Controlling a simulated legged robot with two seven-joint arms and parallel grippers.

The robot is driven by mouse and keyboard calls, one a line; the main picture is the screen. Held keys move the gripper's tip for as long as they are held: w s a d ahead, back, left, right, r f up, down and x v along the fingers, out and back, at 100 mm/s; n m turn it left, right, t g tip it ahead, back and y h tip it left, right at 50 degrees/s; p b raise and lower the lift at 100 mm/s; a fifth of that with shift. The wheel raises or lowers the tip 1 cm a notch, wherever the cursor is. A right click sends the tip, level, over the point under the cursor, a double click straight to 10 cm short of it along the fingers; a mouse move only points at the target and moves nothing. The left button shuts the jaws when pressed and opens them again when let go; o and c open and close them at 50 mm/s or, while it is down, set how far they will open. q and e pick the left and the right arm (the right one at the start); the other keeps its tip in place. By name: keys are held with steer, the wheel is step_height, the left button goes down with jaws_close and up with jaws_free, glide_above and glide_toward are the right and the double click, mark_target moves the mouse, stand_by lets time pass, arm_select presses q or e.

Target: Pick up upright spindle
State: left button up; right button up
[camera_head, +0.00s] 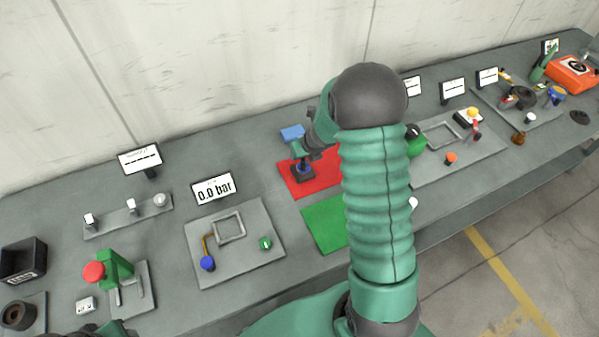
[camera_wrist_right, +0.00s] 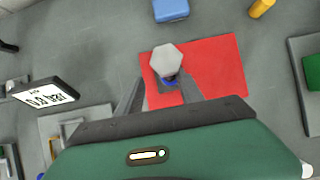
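The upright spindle (camera_wrist_right: 167,62) shows its grey hexagonal head in the right wrist view. Below the head are a blue ring and a dark base, on the red mat (camera_wrist_right: 218,70). In the head view the dark base with its blue ring (camera_head: 304,172) stands on the red mat, and my right gripper (camera_head: 303,152) is just above it. In the right wrist view the fingers of my right gripper (camera_wrist_right: 163,90) are spread, one on each side below the head. Contact with the spindle cannot be made out.
A blue block (camera_wrist_right: 171,10) lies behind the red mat. A green mat (camera_head: 324,222) lies in front, partly hidden by my right arm. A panel with a "0.0 bar" display (camera_head: 214,188) is to the left. Several fixtures and an orange case (camera_head: 572,72) stand to the right.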

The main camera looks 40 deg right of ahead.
mark_target(303, 159)
steer(key=d+f, duration=0.1)
steer(key=w+d+f+b, duration=0.1)
steer(key=f, duration=0.1)
steer(key=w+d+f, duration=0.1)
steer(key=f, duration=0.1)
steer(key=shift+w+f, duration=0.1)
steer(key=shift+f, duration=0.05)
steer(key=shift+w+d+f, duration=0.1)
steer(key=shift+d, duration=0.05)
steer(key=shift+a+r, duration=0.3)
steer(key=shift+a, duration=0.1)
steer(key=shift+c, duration=0.7)
steer(key=shift+a+r, duration=0.15)
steer(key=shift+a, duration=0.25)
steer(key=c, duration=0.5)
steer(key=shift+a, duration=0.1)
steer(key=shift+c, duration=1.2)
steer(key=shift+s+d, duration=0.3)
steer(key=shift+d, duration=0.1)
jaws_close()
arm_select(q)
steer(key=shift+s+d+f, duration=0.15)
steer(key=shift+d+f, duration=0.4)
steer(key=shift+f, duration=0.05)
arm_select(e)
steer(key=shift+w+a, duration=0.1)
steer(key=shift+a, duration=0.1)
